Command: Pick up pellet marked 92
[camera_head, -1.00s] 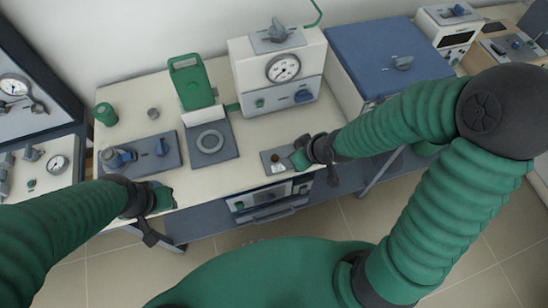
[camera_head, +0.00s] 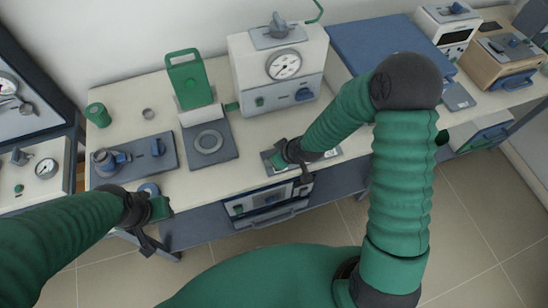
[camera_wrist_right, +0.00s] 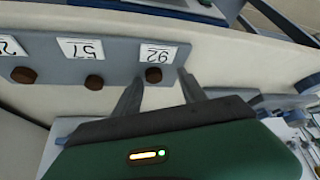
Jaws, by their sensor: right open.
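The pellet marked 92 (camera_wrist_right: 153,75) is a small dark brown disc at the end of a grey tray (camera_wrist_right: 120,66), beside its white label (camera_wrist_right: 158,54), in the right wrist view. My right gripper (camera_wrist_right: 159,79) is open, with its fingertips on either side of this pellet; I cannot tell whether they touch it. In the head view my right gripper (camera_head: 278,158) is over the tray's left part and hides the pellet. The tray's right end (camera_head: 333,153) shows beyond it. My left gripper (camera_head: 158,208) is by the bench's front edge; its jaws are unclear.
Pellet 57 (camera_wrist_right: 94,81) and another pellet (camera_wrist_right: 23,75) with a cut-off label lie along the same tray. A press with a gauge (camera_head: 283,65) stands behind the tray. A grey plate with a ring (camera_head: 209,142) is to the left.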

